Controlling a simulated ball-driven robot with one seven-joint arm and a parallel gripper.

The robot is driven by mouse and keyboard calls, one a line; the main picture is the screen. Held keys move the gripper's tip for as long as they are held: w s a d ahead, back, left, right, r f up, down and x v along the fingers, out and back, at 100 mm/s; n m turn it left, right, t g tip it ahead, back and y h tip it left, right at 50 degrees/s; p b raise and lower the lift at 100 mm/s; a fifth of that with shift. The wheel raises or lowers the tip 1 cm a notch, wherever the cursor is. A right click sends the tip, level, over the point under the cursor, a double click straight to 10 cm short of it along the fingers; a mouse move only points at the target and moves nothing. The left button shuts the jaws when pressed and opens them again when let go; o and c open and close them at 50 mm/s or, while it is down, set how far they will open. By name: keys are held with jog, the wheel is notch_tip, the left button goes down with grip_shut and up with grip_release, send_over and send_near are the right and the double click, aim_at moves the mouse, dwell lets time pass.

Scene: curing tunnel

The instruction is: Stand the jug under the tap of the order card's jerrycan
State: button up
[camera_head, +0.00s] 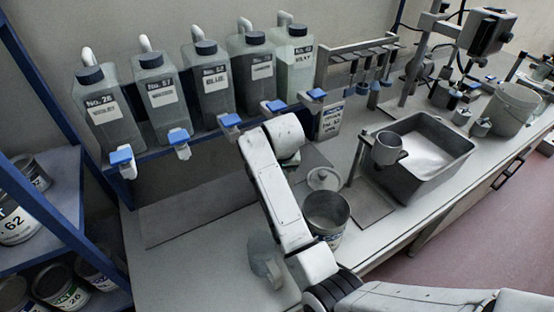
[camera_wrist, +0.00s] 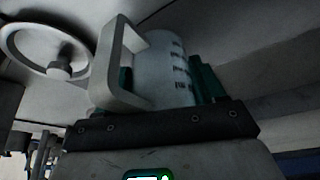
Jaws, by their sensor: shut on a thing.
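In the wrist view my gripper (camera_wrist: 160,125) is shut on a pale, translucent jug (camera_wrist: 172,70) with dark graduation marks and a large grey handle. Several grey jerrycans with black caps stand in a row on the raised rack, from No. 26 (camera_head: 106,118) at the left to a paler one (camera_head: 296,72) at the right. Blue-handled taps, such as the leftmost (camera_head: 122,160), project below them. The order card (camera_head: 330,119) stands right of the taps; its small print is hard to read.
A translucent handled vessel (camera_head: 262,258) stands on the bench left of my arm. An open can (camera_head: 327,213) and a round knobbed lid (camera_head: 324,179) are right of it; the lid also shows in the wrist view (camera_wrist: 48,48). A grey basin (camera_head: 440,180) stands farther right.

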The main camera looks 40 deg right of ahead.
jog(key=shift+w+d+f+p, duration=0.15)
jog(key=shift+w+d+p, duration=0.1)
jog(key=shift+w+d, duration=0.55)
jog(key=shift+w+d+f+p, duration=0.2)
jog(key=shift+w+d, duration=0.35)
jog(key=shift+w, duration=0.3)
jog(key=shift+f, duration=0.25)
jog(key=shift+f, duration=0.1)
jog(key=o, duration=1)
jog(key=shift+o, duration=0.2)
jog(key=shift+s+a+r+b, duration=0.15)
jog(key=shift+r+b, duration=0.2)
jog(key=shift+r, duration=0.3)
jog(key=s+a, duration=0.2)
jog(key=s, duration=0.1)
jog(key=s+a+b, duration=0.1)
jog(key=s+a, duration=0.4)
jog(key=s, duration=0.1)
jog(key=shift+s+a+b, duration=0.2)
jog(key=shift+a+b, duration=0.05)
jog(key=shift+b, duration=0.1)
